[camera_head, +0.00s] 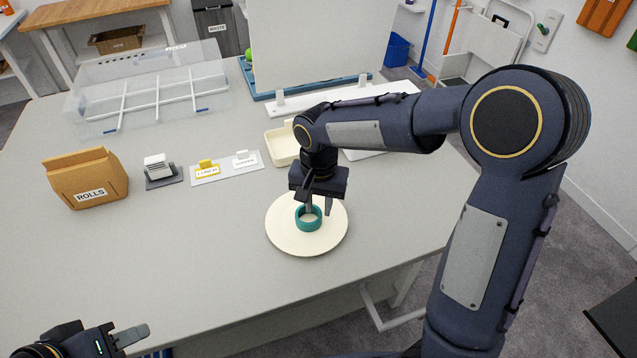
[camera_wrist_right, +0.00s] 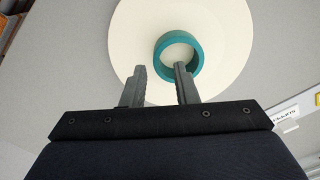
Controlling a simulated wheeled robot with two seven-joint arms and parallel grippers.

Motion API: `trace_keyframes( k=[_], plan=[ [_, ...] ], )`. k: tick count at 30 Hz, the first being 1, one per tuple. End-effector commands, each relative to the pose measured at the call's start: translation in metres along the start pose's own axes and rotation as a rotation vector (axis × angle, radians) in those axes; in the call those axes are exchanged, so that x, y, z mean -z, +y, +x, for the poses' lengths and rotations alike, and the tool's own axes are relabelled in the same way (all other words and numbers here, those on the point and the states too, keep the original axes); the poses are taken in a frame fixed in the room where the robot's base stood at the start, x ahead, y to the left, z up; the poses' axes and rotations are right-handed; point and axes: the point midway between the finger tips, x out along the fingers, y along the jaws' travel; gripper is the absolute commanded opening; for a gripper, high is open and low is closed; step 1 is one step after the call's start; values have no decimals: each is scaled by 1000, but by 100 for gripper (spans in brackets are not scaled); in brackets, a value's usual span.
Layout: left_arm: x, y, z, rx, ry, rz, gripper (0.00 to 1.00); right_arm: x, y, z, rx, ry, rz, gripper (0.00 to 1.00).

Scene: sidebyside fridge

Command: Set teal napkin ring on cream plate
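The teal napkin ring (camera_head: 309,226) lies flat on the cream plate (camera_head: 283,233), near its middle. Both also show in the right wrist view, the ring (camera_wrist_right: 161,61) inside the outline of the plate (camera_wrist_right: 222,30). My right gripper (camera_head: 318,211) is over the plate, pointing down. Its fingers (camera_wrist_right: 160,70) are apart with nothing clamped between them. One finger overlaps the ring's near side; the other is outside the ring. I cannot tell whether the first finger touches it. My left gripper (camera_head: 132,337) is at the bottom left, mostly cut off, with one finger clearly visible.
A cream tray (camera_head: 280,147) stands behind the plate, partly hidden by my right arm. A ROLLS box (camera_head: 86,178), a small label stand (camera_head: 162,172) and a card holder (camera_head: 226,169) are to the left. A clear divided bin (camera_head: 150,95) lies behind. The front-left tabletop is clear.

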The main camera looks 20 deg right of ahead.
Motion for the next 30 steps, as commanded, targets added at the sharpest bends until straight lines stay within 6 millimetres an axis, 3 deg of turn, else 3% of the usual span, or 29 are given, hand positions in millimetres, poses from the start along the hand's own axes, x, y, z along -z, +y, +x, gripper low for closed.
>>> trace_keyframes(
  k=[3,9,20,23,26,30],
  plan=[
    [0,0,0,0,0,0,36,0,-1,-29,5,5,0,27],
    [1,1,-1,0,0,0,36,0,-1,-67,3,3,-2,27],
    [1,1,-2,0,0,0,36,-1,3,-89,8,1,-3,27],
    [1,1,-2,0,0,0,36,-7,18,-94,43,1,-24,27],
    [1,1,-2,0,0,0,36,-21,47,-104,119,13,-72,27],
    [1,1,-2,0,0,0,36,-56,93,-110,253,63,-166,27]
  ],
)
